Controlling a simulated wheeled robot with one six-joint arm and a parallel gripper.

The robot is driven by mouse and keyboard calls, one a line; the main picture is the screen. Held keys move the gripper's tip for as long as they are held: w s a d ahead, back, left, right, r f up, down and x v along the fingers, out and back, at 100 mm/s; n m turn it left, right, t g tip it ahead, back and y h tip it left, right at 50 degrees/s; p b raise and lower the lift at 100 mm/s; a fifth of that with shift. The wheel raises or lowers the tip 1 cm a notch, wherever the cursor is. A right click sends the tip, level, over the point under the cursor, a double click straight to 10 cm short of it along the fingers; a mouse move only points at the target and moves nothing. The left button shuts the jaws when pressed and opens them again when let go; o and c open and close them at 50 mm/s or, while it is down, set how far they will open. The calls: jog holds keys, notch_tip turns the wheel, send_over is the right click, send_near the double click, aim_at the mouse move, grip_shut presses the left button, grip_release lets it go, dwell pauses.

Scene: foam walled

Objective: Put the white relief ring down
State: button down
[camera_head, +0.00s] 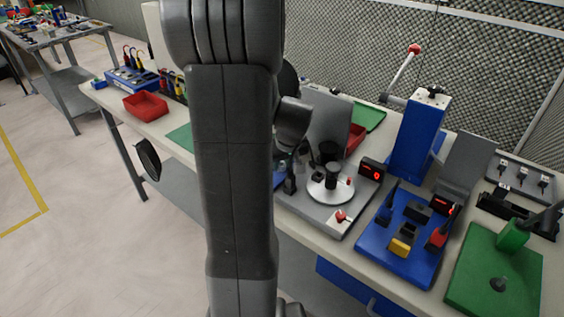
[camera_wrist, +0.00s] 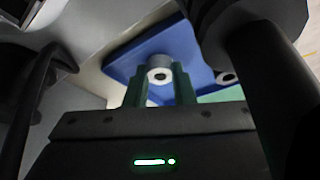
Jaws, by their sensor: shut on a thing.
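In the wrist view, a white ring (camera_wrist: 159,75) with a dark hole and a grey side sits between the two green fingertips of my gripper (camera_wrist: 160,88). The gripper is shut on it. A blue board or tray (camera_wrist: 126,66) is behind the ring; I cannot tell whether the ring touches it. A second white ring-shaped piece with a dark hole (camera_wrist: 227,78) shows to the right by the blue surface. In the head view my own arm covers the middle of the picture, and neither the gripper nor the held ring can be made out.
In the head view, a long pale workbench (camera_head: 170,126) carries a red bin (camera_head: 146,105), a grey fixture with a round metal disc (camera_head: 331,188), a blue board (camera_head: 398,250), a green board (camera_head: 490,285) and a blue lever press (camera_head: 417,135). A mesh fence (camera_head: 400,40) stands behind. Open floor lies left.

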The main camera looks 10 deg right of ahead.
jog(key=c, duration=1.6)
grip_release()
jog(key=shift+f, duration=0.15)
jog(key=shift+c, duration=0.2)
jog(key=o, duration=0.4)
jog(key=shift+r, duration=0.35)
jog(key=v, duration=1.1)
jog(key=shift+s+r, duration=0.25)
jog(key=shift+r, duration=0.1)
